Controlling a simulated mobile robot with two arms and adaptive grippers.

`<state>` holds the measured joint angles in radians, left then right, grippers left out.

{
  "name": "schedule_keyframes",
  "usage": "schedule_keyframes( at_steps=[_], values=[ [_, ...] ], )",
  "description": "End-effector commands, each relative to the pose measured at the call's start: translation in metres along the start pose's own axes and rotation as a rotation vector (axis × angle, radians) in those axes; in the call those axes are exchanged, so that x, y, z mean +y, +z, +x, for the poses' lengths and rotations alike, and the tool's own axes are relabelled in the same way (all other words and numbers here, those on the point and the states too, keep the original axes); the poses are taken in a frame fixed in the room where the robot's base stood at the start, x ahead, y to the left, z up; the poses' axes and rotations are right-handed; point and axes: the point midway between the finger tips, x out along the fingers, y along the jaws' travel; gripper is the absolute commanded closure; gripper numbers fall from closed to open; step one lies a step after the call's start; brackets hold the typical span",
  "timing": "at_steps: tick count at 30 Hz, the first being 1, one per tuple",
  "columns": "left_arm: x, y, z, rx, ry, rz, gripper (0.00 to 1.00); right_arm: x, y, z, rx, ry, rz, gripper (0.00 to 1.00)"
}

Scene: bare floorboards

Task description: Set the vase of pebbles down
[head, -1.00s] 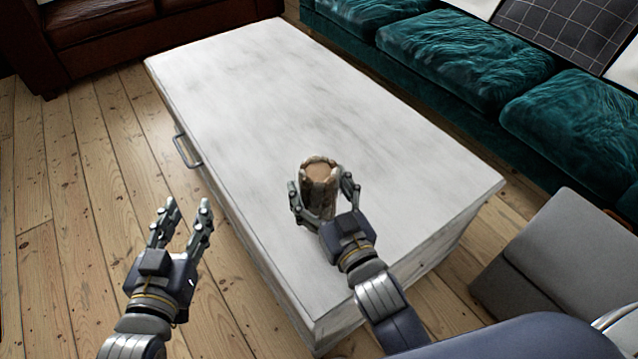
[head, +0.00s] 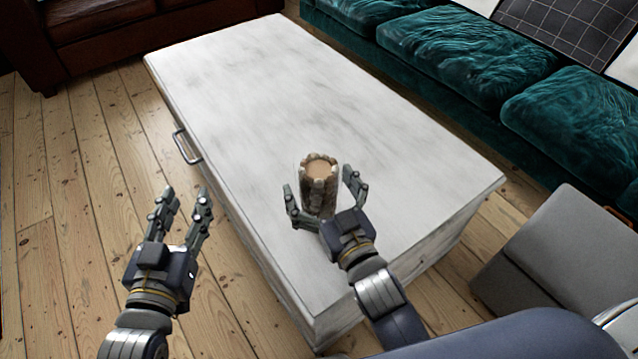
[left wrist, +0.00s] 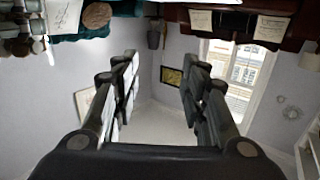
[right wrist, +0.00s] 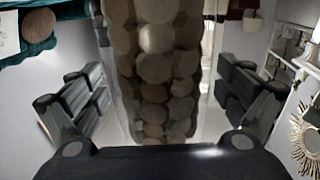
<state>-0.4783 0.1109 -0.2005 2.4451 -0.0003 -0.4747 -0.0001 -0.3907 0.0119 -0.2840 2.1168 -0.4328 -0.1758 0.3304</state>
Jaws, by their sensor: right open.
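The vase of pebbles (head: 318,186) is a clear cylinder of brown and tan stones with a tan top. It stands upright on the white coffee table (head: 270,100), towards the table's near right part. My right gripper (head: 326,188) is open around it, a finger on each side, with gaps visible. In the right wrist view the vase (right wrist: 155,70) fills the middle between the spread fingers (right wrist: 155,95). My left gripper (head: 184,198) is open and empty over the floor, left of the table; its spread fingers also show in the left wrist view (left wrist: 160,90).
A teal sofa (head: 460,50) runs along the table's far right side. A brown leather sofa (head: 120,35) stands at the far left. A grey seat (head: 540,245) is at the right. The table has a drawer handle (head: 187,146) on its left side. Most of the tabletop is clear.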

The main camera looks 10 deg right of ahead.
Motion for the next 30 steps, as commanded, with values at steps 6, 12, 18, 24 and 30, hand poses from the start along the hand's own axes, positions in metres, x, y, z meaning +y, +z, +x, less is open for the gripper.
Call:
schedule_keyframes(
  at_steps=[6,12,18,24,30],
  values=[
    [0.000,0.001,0.000,-0.009,0.000,0.000,0.60,0.000,-0.002,-0.001,0.000,0.000,0.000,0.06],
    [-0.004,0.020,-0.004,-0.107,-0.007,0.002,0.60,0.000,-0.002,-0.027,-0.004,0.001,0.002,0.06],
    [-0.006,0.042,-0.011,-0.221,-0.014,0.002,0.60,0.000,-0.002,-0.064,-0.005,0.001,0.001,0.06],
    [-0.009,0.060,-0.019,-0.313,-0.019,0.002,0.60,0.000,-0.002,-0.096,-0.004,0.001,0.001,0.06],
    [-0.010,0.070,-0.024,-0.367,-0.022,0.002,0.60,0.000,-0.002,-0.115,-0.001,0.001,0.001,0.06]
  ],
)
